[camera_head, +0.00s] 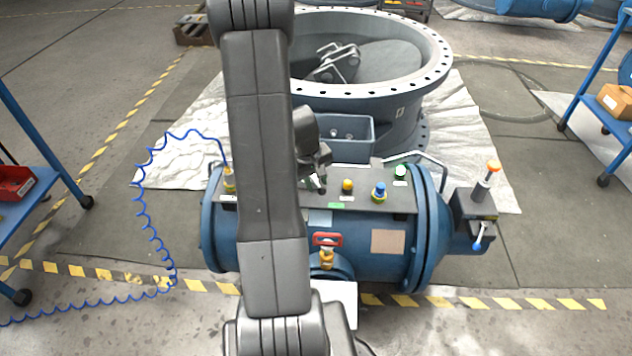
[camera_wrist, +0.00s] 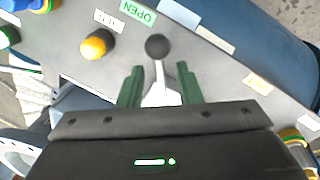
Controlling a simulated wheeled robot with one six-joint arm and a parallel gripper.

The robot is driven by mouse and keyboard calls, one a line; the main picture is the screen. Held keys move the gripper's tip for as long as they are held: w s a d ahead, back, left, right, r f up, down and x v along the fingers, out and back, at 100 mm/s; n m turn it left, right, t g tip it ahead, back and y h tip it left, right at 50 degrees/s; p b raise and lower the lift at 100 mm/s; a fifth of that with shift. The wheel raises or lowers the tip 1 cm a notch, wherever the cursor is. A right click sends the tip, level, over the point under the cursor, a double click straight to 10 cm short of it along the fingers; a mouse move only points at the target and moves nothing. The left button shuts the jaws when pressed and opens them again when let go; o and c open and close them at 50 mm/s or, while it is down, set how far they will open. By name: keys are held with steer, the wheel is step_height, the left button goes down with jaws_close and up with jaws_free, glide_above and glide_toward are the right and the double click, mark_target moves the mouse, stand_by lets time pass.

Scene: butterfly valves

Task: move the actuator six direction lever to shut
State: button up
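In the wrist view a lever with a black ball knob (camera_wrist: 157,46) and a pale metal shaft stands on the grey panel (camera_wrist: 66,68) of the blue actuator. My gripper (camera_wrist: 160,72) is open, its two green fingers on either side of the lever's shaft with a gap on each side. The knob lies beyond the fingertips. A green OPEN label (camera_wrist: 138,12) is up and left of the knob.
A yellow button (camera_wrist: 97,44) is left of the lever; a blue knob (camera_head: 379,191) and a green button (camera_head: 400,172) are farther along the panel. A handle rail (camera_head: 420,156) rises behind. A large flanged valve (camera_head: 375,92) stands beyond. A blue coiled hose (camera_head: 140,200) lies left.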

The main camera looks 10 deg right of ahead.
steer(key=shift+c, duration=0.2)
jaws_close()
